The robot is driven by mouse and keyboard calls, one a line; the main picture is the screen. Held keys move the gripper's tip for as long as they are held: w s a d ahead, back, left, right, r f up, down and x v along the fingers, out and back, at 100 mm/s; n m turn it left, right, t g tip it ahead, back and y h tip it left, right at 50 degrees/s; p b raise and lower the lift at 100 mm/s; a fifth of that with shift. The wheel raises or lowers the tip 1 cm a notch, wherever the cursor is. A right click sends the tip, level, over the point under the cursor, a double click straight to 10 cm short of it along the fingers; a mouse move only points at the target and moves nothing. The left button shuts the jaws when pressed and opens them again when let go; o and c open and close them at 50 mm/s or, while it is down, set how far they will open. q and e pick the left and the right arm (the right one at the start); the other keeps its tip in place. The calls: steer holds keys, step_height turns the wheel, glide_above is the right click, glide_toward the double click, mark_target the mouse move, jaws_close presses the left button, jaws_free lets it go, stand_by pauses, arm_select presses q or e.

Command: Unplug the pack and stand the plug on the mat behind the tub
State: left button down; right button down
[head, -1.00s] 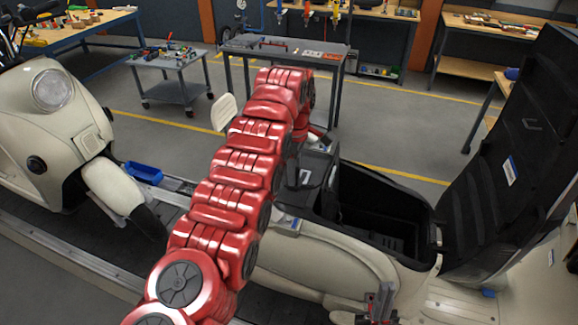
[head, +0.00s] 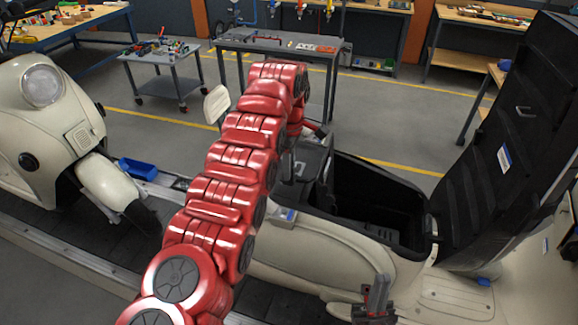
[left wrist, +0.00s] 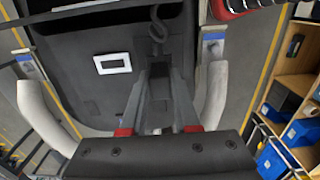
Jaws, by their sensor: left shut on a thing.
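My left gripper (left wrist: 158,76) is shut on a dark plug (left wrist: 160,88) in the left wrist view, with a hook-shaped black cable (left wrist: 158,25) above it. A dark panel with a white-framed label (left wrist: 113,64), seemingly the pack, lies behind it; I cannot tell whether the plug still touches it. In the head view my red left arm hides the left gripper and plug. The open black tub (head: 375,203) sits in the cream scooter, to the right of the arm. My right gripper (head: 378,292) is low at the right; its jaws are unclear. I cannot make out the mat.
The raised black seat (head: 515,135) stands at the right of the tub. A second cream scooter (head: 45,130) and a blue bin (head: 137,169) are at the left. A grey table (head: 280,45) and a small cart (head: 163,70) stand behind, with clear floor between.

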arm_select(q)
steer(key=shift+f+b, duration=0.6)
steer(key=shift+f, duration=0.1)
steer(key=c, duration=0.6)
jaws_free()
